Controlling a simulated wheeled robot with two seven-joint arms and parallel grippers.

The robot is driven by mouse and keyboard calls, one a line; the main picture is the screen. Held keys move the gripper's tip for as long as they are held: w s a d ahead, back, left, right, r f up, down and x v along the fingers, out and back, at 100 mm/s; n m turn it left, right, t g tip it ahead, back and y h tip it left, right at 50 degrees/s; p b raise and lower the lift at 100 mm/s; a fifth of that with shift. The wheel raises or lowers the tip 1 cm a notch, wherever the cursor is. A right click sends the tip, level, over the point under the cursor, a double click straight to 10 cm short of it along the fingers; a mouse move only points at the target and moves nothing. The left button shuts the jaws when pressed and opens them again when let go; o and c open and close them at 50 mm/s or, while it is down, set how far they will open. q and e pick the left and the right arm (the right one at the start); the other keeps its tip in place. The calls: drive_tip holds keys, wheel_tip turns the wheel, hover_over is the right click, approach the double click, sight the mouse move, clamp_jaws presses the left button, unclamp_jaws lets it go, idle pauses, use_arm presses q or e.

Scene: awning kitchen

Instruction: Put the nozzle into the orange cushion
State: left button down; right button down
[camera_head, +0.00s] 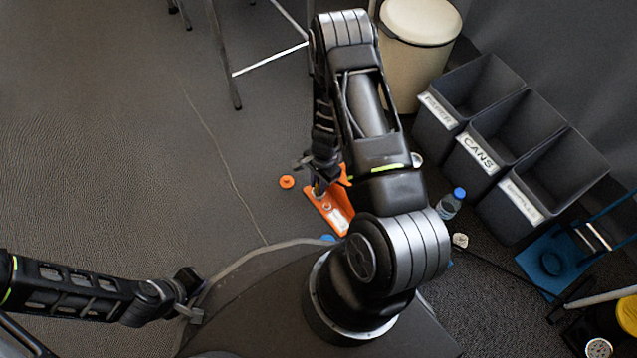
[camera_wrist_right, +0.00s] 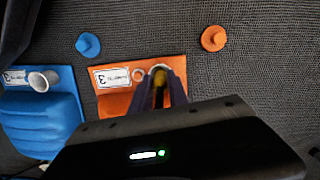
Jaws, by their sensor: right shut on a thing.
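The orange cushion (camera_head: 322,205) lies on the floor below my right arm, partly hidden by it. In the right wrist view the cushion (camera_wrist_right: 112,103) shows a white label and a pale ring. My right gripper (camera_head: 318,180) is over the cushion's upper part. In the wrist view its fingers (camera_wrist_right: 160,85) are shut on a small yellow-tipped thing (camera_wrist_right: 160,76), apparently the nozzle, beside the ring. The fingers hide most of it, and I cannot tell whether it touches the cushion. My left gripper (camera_head: 190,290) is at the lower left, away from the cushion; its jaws are unclear.
A blue cushion (camera_wrist_right: 45,120) with a pale round tube lies left of the orange one. A blue cap (camera_wrist_right: 88,45) and an orange cap (camera_wrist_right: 213,38) lie nearby. Dark bins (camera_head: 482,150), a bottle (camera_head: 450,205) and a cream bin (camera_head: 415,60) stand right.

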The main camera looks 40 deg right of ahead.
drive_tip(key=c, duration=0.7)
unclamp_jaws()
drive_tip(key=shift+r+p, duration=0.35)
wheel_tip(320, 180, up, 2)
drive_tip(key=shift+r+p, duration=0.25)
drive_tip(key=shift+p, duration=0.8)
drive_tip(key=shift+r+p, duration=1.95)
drive_tip(key=shift+r, duration=0.45)
